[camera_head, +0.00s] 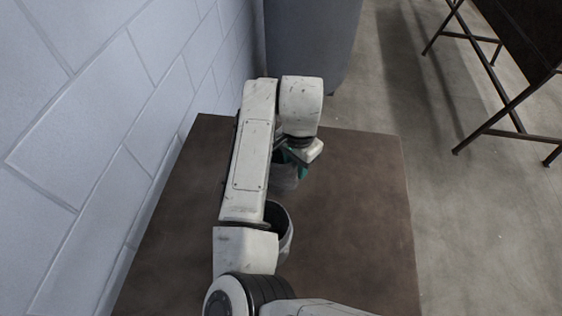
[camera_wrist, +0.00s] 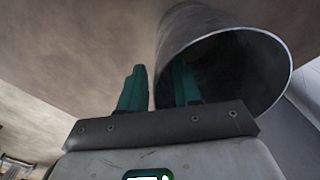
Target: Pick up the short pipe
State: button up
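The brown table (camera_head: 360,220) is clear on its right side. A light block wall (camera_head: 90,110) runs along the left. A dark metal-legged stand (camera_head: 500,110) is at the far right.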

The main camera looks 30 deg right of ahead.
grip_shut()
dwell(0.5)
